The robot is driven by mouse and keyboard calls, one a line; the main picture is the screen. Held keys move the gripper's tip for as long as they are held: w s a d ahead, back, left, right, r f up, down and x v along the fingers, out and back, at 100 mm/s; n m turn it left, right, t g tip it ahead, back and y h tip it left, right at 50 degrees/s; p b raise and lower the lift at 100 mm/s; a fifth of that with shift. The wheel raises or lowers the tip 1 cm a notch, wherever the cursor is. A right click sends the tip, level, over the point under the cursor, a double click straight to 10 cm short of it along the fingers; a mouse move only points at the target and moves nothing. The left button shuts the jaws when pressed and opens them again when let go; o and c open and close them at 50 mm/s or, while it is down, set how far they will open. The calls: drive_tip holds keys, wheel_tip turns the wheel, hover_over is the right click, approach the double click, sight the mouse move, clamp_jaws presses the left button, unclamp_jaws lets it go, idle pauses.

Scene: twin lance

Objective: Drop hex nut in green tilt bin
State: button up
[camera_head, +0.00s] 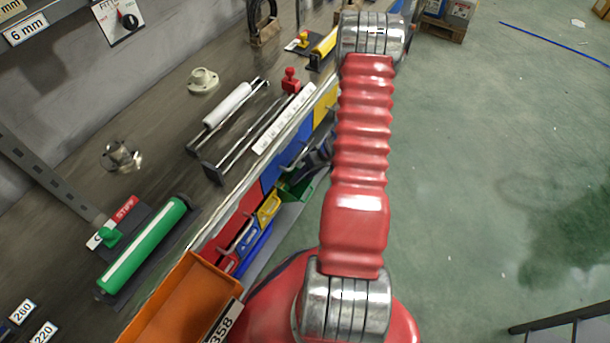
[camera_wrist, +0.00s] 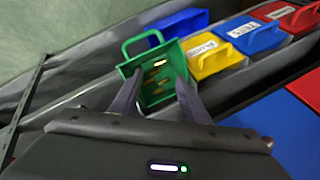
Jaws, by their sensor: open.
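The green tilt bin (camera_wrist: 130,66) shows in the wrist view with a handle at its far left edge. My gripper (camera_wrist: 157,78) is open, its two dark fingers spread apart over the bin, one on each side. Small brass-coloured bits show inside the bin between the fingers; I cannot tell whether one is the hex nut. Nothing is visibly gripped. In the head view the green bin (camera_head: 297,190) is partly seen low beside the bench, and my gripper (camera_head: 318,152) is a dark shape just above it.
In the wrist view a yellow bin (camera_wrist: 212,60), blue bin (camera_wrist: 252,37) and red bin (camera_wrist: 297,17) line up to the right, with another blue bin (camera_wrist: 175,24) behind. An orange bin (camera_head: 180,300) and green roller (camera_head: 145,245) are at the bench's near end. The green floor at right is open.

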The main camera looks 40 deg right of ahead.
drive_tip(key=shift+r, duration=0.1)
drive_tip(key=v, duration=1.3)
drive_tip(key=shift+d+r, duration=0.2)
drive_tip(key=shift+s, duration=0.1)
idle(0.8)
drive_tip(key=s+a+r+n+h, duration=0.1)
drive_tip(key=s+a+r+h, duration=0.1)
drive_tip(key=a+r, duration=1.5)
drive_tip(key=s+a+r+n+t+h, duration=0.1)
drive_tip(key=s+a+r, duration=0.4)
drive_tip(key=a+r, duration=1.2)
drive_tip(key=shift+a+r+h, duration=0.15)
drive_tip(key=shift+r+h, duration=0.05)
drive_tip(key=shift+h, duration=0.2)
